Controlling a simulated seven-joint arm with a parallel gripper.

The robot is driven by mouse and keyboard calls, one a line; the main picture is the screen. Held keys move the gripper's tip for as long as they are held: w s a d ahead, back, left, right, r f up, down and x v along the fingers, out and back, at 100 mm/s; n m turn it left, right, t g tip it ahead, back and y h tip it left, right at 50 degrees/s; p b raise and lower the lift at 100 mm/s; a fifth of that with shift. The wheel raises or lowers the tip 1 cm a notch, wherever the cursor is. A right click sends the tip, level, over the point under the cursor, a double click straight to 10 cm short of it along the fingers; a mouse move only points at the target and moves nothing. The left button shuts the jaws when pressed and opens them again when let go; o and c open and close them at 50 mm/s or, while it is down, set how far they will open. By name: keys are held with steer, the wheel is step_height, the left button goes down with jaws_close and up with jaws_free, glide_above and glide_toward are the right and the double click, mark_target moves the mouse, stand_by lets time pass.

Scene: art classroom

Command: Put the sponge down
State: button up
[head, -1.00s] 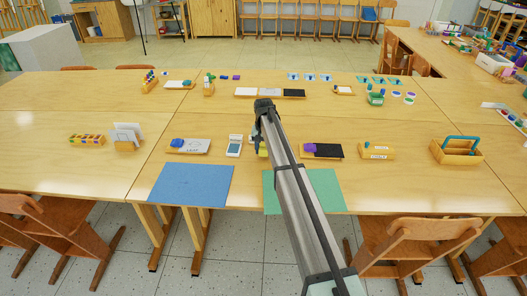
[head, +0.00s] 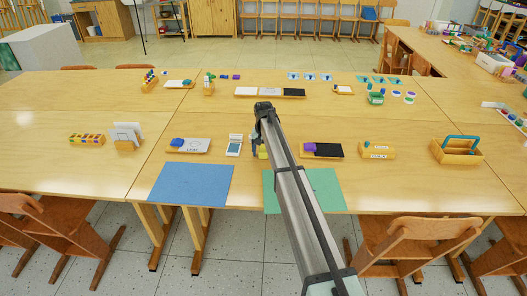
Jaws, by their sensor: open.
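A small yellow block (head: 262,153), which looks like the sponge, sits at the table between the white device and the tray with the purple block. It is partly hidden by my arm. My gripper (head: 256,148) points down right beside it and is open. The arm covers much of the gripper, so I cannot tell whether a finger still touches the block.
A tray with a purple block (head: 310,147) is on the right. A blue mat (head: 191,184) and a green mat (head: 318,190) lie in front.

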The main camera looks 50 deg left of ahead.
mark_target(264, 149)
steer(key=shift+r, duration=0.1)
step_height(264, 149, up, 12)
stand_by(0.5)
steer(key=shift+w, duration=0.1)
stand_by(0.4)
